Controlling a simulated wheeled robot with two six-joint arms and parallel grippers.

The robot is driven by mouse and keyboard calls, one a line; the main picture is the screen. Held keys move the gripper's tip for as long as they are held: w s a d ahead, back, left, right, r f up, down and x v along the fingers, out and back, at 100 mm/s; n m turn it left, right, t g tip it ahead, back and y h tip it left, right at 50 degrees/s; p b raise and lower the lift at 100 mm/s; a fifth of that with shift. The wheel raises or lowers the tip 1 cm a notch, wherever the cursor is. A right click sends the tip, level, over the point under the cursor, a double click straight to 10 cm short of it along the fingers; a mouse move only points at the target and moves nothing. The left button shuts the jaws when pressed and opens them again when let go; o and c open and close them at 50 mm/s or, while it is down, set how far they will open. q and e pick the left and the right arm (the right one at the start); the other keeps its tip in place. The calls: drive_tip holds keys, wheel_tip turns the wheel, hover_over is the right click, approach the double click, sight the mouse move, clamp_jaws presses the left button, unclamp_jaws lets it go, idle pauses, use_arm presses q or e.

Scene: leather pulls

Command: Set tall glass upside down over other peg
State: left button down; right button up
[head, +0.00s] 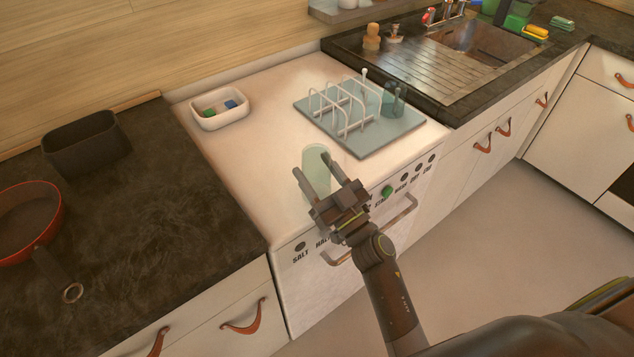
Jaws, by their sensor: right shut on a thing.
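My right gripper (310,164) is shut on a tall, pale green see-through glass (317,178). They are over the front of the white worktop, to the left of and nearer than the drying rack. I cannot tell which end of the glass is up, or whether it touches the worktop. The grey-blue drying rack (388,138) has white wire hoops. A bare white peg (364,77) with a round tip stands at its back. A darker teal glass (392,101) stands at its right side and seems to cover another peg. My left gripper is not in view.
A white tray (220,122) with green and blue pieces lies at the back left. A black bin (86,147) and a red pan (28,222) stand on the dark counter. The sink (482,45) is beyond the rack. White worktop between tray and rack is clear.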

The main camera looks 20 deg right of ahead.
drive_tip(key=shift+f, duration=0.9)
drive_tip(key=shift+f+b, duration=0.2)
drive_tip(key=shift+b, duration=0.1)
drive_tip(key=o, duration=1.1)
